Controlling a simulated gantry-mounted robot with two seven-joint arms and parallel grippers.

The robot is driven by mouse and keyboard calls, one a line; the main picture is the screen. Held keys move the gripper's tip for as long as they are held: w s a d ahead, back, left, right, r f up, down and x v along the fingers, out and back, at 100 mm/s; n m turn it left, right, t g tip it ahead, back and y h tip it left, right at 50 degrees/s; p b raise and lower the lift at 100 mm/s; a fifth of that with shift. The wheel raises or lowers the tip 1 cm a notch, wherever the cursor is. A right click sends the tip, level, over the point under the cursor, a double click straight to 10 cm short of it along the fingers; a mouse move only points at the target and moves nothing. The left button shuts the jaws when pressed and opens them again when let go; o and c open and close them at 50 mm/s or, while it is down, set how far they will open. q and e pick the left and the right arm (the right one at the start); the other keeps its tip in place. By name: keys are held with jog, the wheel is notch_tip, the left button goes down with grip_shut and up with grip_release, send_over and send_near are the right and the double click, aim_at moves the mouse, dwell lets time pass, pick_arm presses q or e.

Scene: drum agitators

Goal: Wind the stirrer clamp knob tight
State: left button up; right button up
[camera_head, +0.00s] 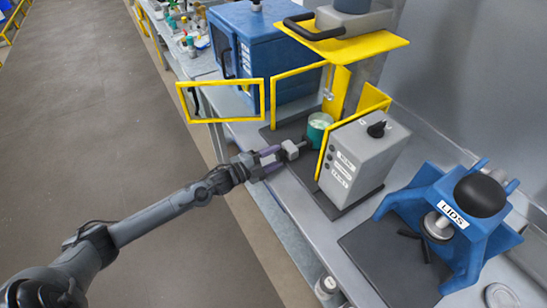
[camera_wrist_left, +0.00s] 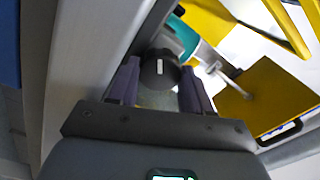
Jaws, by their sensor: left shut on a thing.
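My left gripper (camera_head: 273,159) reaches in from the left to the front of the yellow-framed stirrer (camera_head: 340,85). In the left wrist view a round black knob (camera_wrist_left: 158,68) with a white mark lies between its two purple-grey fingers, and the gripper is shut on it. In the head view a small grey block (camera_head: 291,150) shows at the fingertips, and the black knob is hidden there. A teal drum (camera_head: 318,129) stands just beyond, inside the yellow frame; it also shows in the left wrist view (camera_wrist_left: 182,40). My right gripper is not in view.
A yellow guard door (camera_head: 240,119) stands swung out left of the stirrer. A grey control box (camera_head: 365,158) with a black dial (camera_head: 377,129) stands to the right. A blue stand (camera_head: 462,225) marked LIDS is farther right. The floor at left is clear.

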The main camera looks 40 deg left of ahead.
pick_arm(q)
jog(key=m, duration=0.5)
jog(key=shift+m+b, duration=0.3)
jog(key=shift+b, duration=0.1)
jog(key=m+b, duration=0.1)
jog(key=m, duration=0.3)
jog(key=m+b, duration=0.1)
jog(key=m, duration=0.4)
jog(key=shift+m, duration=0.4)
jog(key=shift+m+b, duration=0.75)
jog(key=shift+m, duration=0.85)
jog(key=o, duration=1)
jog(key=shift+o, duration=0.2)
